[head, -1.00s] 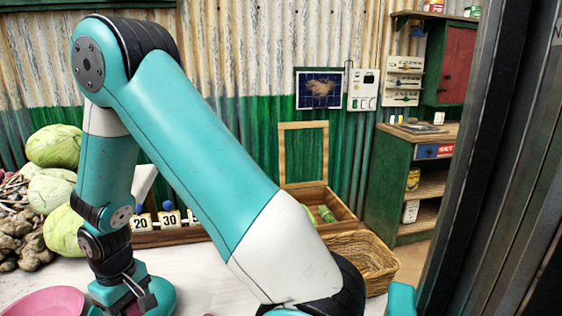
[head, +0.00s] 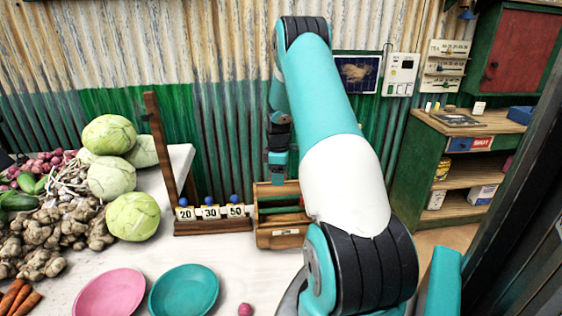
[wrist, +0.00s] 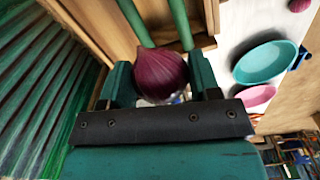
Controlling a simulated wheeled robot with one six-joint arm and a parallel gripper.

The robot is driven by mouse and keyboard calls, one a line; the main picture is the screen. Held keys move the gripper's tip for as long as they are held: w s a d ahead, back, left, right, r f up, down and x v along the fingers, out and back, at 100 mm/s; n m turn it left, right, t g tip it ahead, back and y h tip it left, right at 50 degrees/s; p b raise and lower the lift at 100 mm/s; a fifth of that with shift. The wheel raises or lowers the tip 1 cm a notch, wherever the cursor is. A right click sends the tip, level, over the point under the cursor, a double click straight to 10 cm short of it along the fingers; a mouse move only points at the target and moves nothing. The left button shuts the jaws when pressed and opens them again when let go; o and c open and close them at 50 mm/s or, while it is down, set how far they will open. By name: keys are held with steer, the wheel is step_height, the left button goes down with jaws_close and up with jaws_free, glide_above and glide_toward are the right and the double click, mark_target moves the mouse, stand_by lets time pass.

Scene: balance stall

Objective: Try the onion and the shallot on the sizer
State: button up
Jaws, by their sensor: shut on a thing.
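My gripper (wrist: 160,75) is shut on a purple-red onion (wrist: 160,76), with a finger on each side of it. In the head view my gripper (head: 278,172) hangs just above the wooden box with green rails (head: 280,238), which I take as the sizer. The green rails (wrist: 133,20) also show beyond the onion in the wrist view; whether the onion touches them I cannot tell. The onion is not distinct in the head view. A small round purple bulb, likely the shallot (head: 245,309), lies on the table at the bottom edge; a purple bulb (wrist: 299,5) also shows in the wrist view.
A pink plate (head: 108,293) and a teal plate (head: 184,291) sit at the front. A wooden rack with 20, 30 and 50 tags (head: 212,228) stands left of the box. Cabbages (head: 132,217) and ginger (head: 35,237) crowd the left. White tabletop behind the plates is clear.

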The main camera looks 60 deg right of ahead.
steer(key=shift+s+d, duration=0.25)
steer(key=shift+d, duration=0.15)
steer(key=shift+f+b, duration=3.05)
steer(key=shift+f, duration=1.15)
steer(key=o, duration=1.3)
steer(key=shift+c, duration=0.2)
steer(key=shift+r, duration=0.15)
steer(key=shift+r+p, duration=2.6)
steer(key=shift+r, duration=0.85)
steer(key=shift+f, duration=0.1)
